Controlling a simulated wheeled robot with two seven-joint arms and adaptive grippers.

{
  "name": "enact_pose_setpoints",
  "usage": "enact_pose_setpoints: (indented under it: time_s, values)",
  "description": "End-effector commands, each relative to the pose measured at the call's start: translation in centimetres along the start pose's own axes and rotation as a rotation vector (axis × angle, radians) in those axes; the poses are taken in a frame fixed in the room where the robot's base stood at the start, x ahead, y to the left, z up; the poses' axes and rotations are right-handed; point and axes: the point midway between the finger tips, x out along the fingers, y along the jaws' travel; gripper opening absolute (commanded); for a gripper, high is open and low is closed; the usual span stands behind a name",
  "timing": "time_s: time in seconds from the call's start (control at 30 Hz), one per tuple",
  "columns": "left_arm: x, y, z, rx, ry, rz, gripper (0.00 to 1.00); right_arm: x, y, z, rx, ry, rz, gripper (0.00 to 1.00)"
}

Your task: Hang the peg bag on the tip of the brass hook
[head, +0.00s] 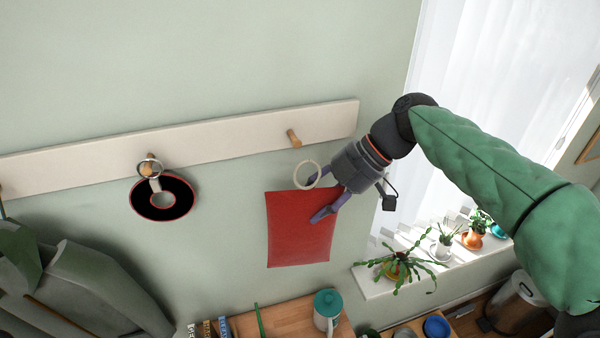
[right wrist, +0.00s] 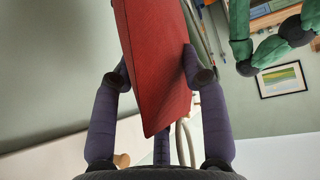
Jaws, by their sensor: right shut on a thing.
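The peg bag (head: 297,238) is a flat red bag with a cream ring (head: 306,174) at its top. My right gripper (head: 314,201) is shut on the bag near its upper right edge; in the right wrist view the bag (right wrist: 155,65) lies between the fingers (right wrist: 158,68). The ring stands just below and right of a tan, brass- or wood-coloured hook (head: 293,138) on the wall rail, apart from it in the picture. Depth between ring and hook is unclear. A tan knob (right wrist: 121,160) shows low in the right wrist view. My left gripper is not in view.
The pale rail (head: 220,151) crosses the wall. A black disc with a red rim (head: 165,197) hangs from a tan peg (head: 148,168) at left. Potted plants (head: 400,265) stand on the sill at right. A teal-lidded jug (head: 327,310) stands below on a wooden surface.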

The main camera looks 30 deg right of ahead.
Motion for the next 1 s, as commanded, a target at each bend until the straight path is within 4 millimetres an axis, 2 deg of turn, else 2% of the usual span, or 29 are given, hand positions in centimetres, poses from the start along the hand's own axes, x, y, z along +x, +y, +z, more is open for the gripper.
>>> enact_pose_setpoints:
  time_s: [0.1, 0.3, 0.53, 0.8, 1.0]
  values:
    - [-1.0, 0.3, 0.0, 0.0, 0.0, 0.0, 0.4, 0.2, 2.7, -0.1, 0.002, 0.001, -0.002, 0.0]
    - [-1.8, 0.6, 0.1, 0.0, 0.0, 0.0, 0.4, 0.7, 5.6, 0.1, 0.001, 0.001, 0.0, 0.0]
    - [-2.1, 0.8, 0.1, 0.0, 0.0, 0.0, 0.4, 1.1, 7.0, 0.2, 0.001, 0.001, 0.0, 0.0]
    - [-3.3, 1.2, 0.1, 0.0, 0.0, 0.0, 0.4, 1.5, 10.6, 0.3, 0.001, 0.001, 0.0, 0.0]
    - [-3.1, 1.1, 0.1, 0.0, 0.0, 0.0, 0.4, 2.5, 10.2, 1.1, 0.001, 0.001, 0.001, 0.0]
